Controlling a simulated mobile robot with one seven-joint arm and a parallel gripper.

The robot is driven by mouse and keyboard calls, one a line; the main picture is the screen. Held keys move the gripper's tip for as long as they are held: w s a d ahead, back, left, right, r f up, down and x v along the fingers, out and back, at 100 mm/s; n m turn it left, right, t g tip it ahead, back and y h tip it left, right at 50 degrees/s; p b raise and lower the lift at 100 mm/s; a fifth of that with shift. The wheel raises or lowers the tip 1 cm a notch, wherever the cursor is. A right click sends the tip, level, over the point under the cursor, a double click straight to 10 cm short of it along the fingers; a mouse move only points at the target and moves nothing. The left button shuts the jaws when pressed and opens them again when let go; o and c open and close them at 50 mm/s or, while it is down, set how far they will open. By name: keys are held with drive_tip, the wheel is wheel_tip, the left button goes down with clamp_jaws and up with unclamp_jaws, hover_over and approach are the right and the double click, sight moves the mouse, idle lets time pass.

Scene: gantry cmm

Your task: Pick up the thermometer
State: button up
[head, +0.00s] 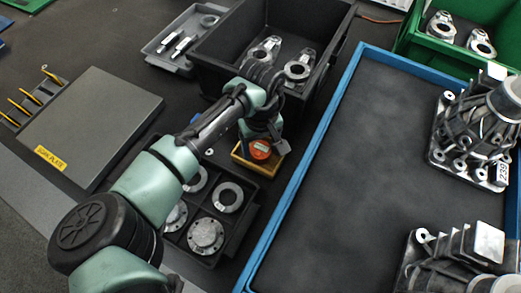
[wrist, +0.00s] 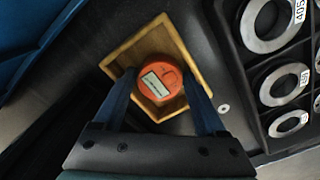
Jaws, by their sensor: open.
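The likely thermometer is a round orange device (wrist: 158,84) with a pale rectangular display, sitting in a small yellow wooden tray (wrist: 128,48). In the head view the orange device (head: 260,149) and its tray (head: 243,163) show under my arm's end. My gripper (wrist: 165,92) is open, its two dark blue fingers reaching over the tray, one on each side of the orange device. I cannot tell how high the fingertips are above it. In the head view my gripper (head: 277,148) is partly hidden by my wrist.
A black tray of metal rings (head: 228,197) lies beside the wooden tray. A deep black bin (head: 215,44) with metal brackets stands behind. A blue-edged table (head: 310,160) with castings is on the right. A grey plate (head: 90,125) is at left.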

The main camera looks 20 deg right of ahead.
drive_tip(key=c, duration=1.1)
drive_tip(key=shift+o, duration=0.2)
drive_tip(key=shift+r, duration=0.1)
